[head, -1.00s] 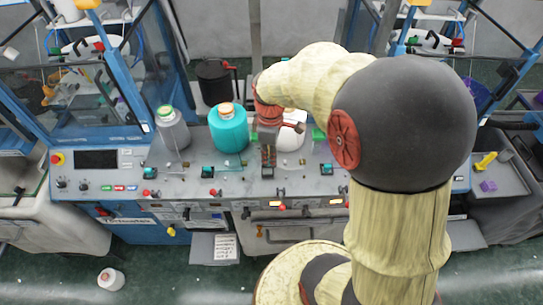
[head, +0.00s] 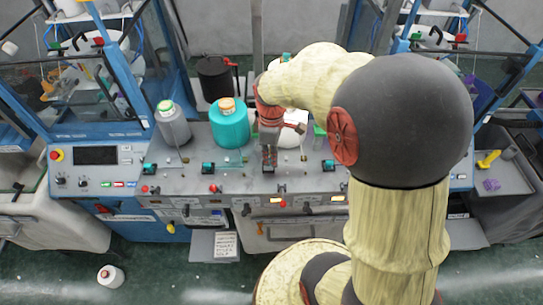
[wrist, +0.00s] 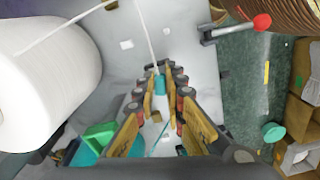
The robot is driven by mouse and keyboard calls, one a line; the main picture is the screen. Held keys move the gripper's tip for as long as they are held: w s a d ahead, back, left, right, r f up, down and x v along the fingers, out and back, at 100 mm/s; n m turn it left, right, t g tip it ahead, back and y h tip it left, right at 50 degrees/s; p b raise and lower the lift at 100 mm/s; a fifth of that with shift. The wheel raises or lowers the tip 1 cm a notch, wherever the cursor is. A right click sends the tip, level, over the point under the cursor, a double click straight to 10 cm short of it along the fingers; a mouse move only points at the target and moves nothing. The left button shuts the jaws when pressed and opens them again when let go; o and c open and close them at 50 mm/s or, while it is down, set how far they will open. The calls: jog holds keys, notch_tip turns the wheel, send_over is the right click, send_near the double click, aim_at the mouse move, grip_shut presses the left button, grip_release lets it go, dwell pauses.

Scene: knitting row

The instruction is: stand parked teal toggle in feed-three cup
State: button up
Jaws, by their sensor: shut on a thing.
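The teal toggle (wrist: 160,85) shows as a small teal block between my fingertips in the wrist view, with a pale thread running up beyond it. My gripper (wrist: 160,80) is shut on it. In the head view my gripper (head: 269,160) points down over the front ledge of the machine, at the third position from the left in the row of feeds. The feed-three cup is hidden by my fingers or too small to make out. I cannot tell whether the toggle touches it.
Other teal toggles stand along the ledge, at left (head: 150,169), left of centre (head: 208,168) and right (head: 329,165). A teal yarn cone (head: 229,128) and a grey one (head: 173,128) stand behind. A white cone (wrist: 45,75) is close on my left. A red-tipped lever (wrist: 262,22) juts in at right.

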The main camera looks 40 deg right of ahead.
jog(key=shift+f+b, duration=0.65)
jog(key=shift+f, duration=0.4)
jog(key=o, duration=0.7)
jog(key=shift+o, duration=0.2)
jog(key=shift+r, duration=0.1)
notch_tip(320, 180, up, 12)
dwell(0.4)
dwell(0.5)
